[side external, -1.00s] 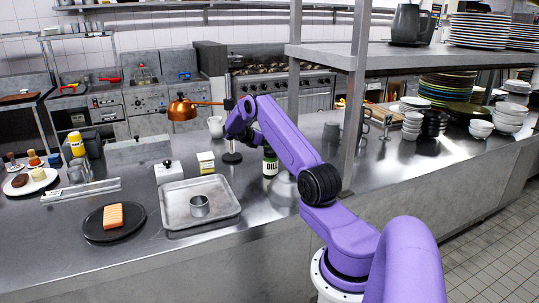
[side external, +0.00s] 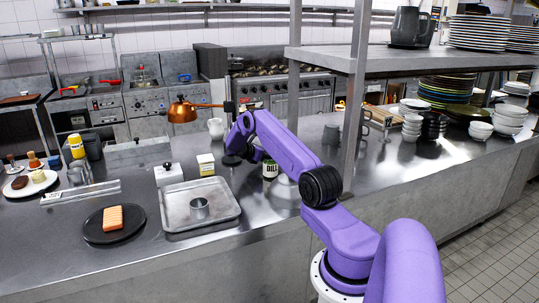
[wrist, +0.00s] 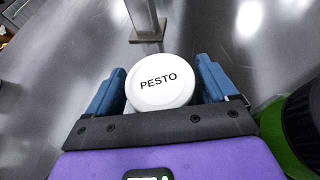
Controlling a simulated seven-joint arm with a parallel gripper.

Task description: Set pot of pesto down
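The pot of pesto (wrist: 160,92) shows its round white lid, marked PESTO, in the wrist view. It sits between the two blue fingers of my gripper (wrist: 161,85), which meet it on both sides, so my gripper looks shut on it. The pot's underside is hidden, and I cannot tell whether it touches the counter. In the side view my gripper (side external: 236,157) is low over the steel counter (side external: 300,145), by the heat lamp's foot. The pot is not clearly visible there, behind my arm.
A dill jar (side external: 270,169) stands close to the right of my gripper; its dark lid (wrist: 303,115) shows in the wrist view. The lamp post (wrist: 146,20) stands just beyond the pot. A metal tray (side external: 178,222) with a ring (side external: 200,209) and a butter-like box (side external: 206,164) lie left.

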